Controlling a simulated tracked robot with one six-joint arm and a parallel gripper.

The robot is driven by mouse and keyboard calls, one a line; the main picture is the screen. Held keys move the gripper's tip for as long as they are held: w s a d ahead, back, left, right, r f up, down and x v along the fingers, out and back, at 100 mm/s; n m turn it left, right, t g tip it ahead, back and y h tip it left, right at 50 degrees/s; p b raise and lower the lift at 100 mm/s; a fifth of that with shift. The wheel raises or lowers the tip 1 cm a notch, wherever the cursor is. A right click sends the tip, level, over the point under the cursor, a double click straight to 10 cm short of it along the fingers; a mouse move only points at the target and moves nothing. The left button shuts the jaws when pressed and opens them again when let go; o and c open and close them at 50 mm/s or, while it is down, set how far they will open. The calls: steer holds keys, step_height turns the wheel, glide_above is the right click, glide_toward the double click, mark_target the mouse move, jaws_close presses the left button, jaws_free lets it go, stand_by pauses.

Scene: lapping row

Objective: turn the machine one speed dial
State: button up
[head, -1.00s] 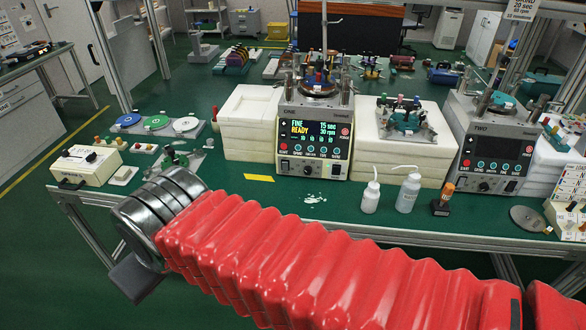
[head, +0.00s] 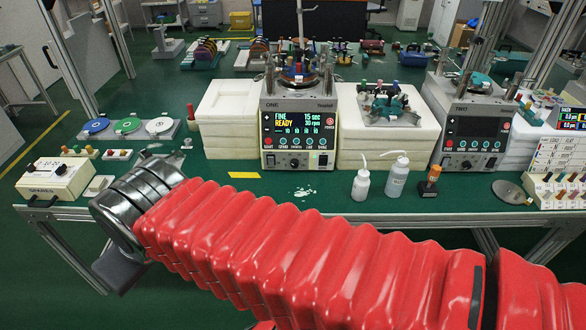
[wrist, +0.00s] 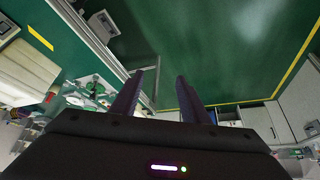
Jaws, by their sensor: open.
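Machine one (head: 298,118) stands at the middle of the green bench in the head view. Its lit screen reads FINE READY, 15 sec, 30 rpm. A row of small buttons runs under the screen, and a dark round dial (head: 295,162) sits low on its front panel. My gripper (wrist: 157,95) shows in the wrist view with its two dark fingers apart and nothing between them. The wrist view looks over green floor and cabinets, and the dial cannot be made out there. In the head view my gripper's fingers are not visible.
Machine two (head: 474,130), its screen dark, stands to the right. White foam blocks (head: 225,140) flank machine one. Two white bottles (head: 361,185) and an orange-topped item (head: 430,183) stand near the bench's front edge. A white spill (head: 304,191) lies before machine one.

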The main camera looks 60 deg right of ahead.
steer(key=w+d+f+m+t+h, duration=0.1)
steer(key=w+d+f+m+h, duration=0.2)
steer(key=d, duration=0.5)
steer(key=w+d+f+m+t, duration=0.1)
steer(key=w+d+f, duration=0.35)
steer(key=d, duration=0.35)
steer(key=w+d+f+m+t+h, duration=0.1)
steer(key=w+d+f+m+h, duration=0.15)
steer(key=w+d, duration=0.4)
steer(key=s+d+f+m+g+h, duration=0.1)
steer(key=s+d+f+m+h, duration=0.1)
steer(key=s+d, duration=0.3)
steer(key=s+d+f+m+g+h, duration=0.1)
steer(key=s+d+f, duration=0.4)
steer(key=d, duration=0.5)
steer(key=s+d+f+m+g+h, duration=0.1)
steer(key=s+d+f+m+h, duration=0.2)
steer(key=s+d, duration=0.3)
steer(key=d+h, duration=0.1)
steer(key=d, duration=0.1)
steer(key=shift+s+d+f, duration=0.2)
steer(key=shift+d+f, duration=0.1)
steer(key=shift+f, duration=0.05)
